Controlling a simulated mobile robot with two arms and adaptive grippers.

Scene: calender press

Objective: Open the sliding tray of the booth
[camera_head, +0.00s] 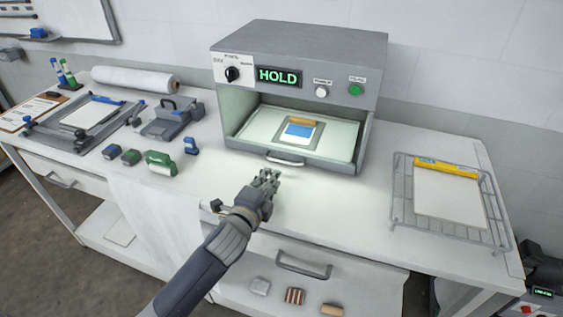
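The booth (300,47) is a grey box on the white bench with a lit "HOLD" display, a dial and two buttons. Its sliding tray (340,139) lies inside the open front, with a blue and white sheet (299,130) and a tan bar on it. The tray's handle (286,160) is at its front edge. My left gripper (267,174) is in front of and below the handle, apart from it in the picture. Its fingers point toward the booth; their gap is too small to make out. My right gripper is out of view.
A wire rack (402,209) with a white sheet and yellow bar stands at right. A framed device, a grey punch-like tool (170,118) and small green and blue blocks lie at left. A drawer handle (303,266) is below the bench front. The bench around my gripper is clear.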

